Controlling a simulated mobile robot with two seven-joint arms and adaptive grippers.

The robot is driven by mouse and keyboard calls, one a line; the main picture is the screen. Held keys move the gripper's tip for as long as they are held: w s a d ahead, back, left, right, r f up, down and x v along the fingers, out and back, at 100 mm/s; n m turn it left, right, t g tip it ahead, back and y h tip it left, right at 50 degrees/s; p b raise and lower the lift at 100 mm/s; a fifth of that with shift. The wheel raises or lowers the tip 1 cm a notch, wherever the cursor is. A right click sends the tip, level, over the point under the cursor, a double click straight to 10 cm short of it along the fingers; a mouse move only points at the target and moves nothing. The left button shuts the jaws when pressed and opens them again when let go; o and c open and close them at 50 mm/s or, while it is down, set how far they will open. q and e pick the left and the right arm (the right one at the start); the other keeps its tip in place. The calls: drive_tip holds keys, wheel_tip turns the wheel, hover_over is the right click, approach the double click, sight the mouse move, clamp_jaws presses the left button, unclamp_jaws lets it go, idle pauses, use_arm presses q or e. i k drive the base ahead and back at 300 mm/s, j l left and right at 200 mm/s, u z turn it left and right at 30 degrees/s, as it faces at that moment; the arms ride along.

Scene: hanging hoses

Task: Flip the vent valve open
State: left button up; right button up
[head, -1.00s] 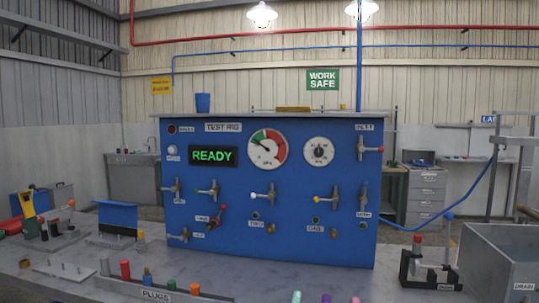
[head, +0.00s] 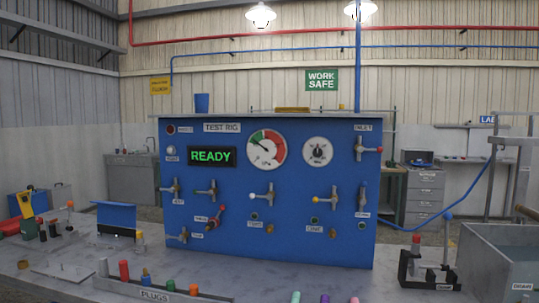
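The blue test rig panel (head: 300,225) stands on the bench and carries several metal valves with small labels. A small label that may read VENT (head: 178,202) sits at the panel's left edge. The valve just above it (head: 175,188) has an upright metal body and a short lever that seems to point left. The label is too small to read surely. A similar valve (head: 212,190) is to its right. The green display (head: 211,156) reads READY. The large gauge (head: 266,148) has its needle in the green part. Neither of my grippers is in view.
A plug rack (head: 155,295) stands on the bench in front of the panel. A blue-topped stand (head: 117,217) and small tools are at left. A grey drain tank (head: 490,250) and a black holder (head: 420,268) are at right. The bench directly before the panel is mostly clear.

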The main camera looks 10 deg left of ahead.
sight(171, 190)
drive_tip(key=j+u, duration=0.5)
drive_tip(key=j, duration=1.7)
drive_tip(key=i+j+u, duration=0.15)
drive_tip(key=i+u, duration=0.15)
drive_tip(key=i, duration=0.55)
drive_tip(key=i+u, duration=0.25)
drive_tip(key=i, duration=0.6)
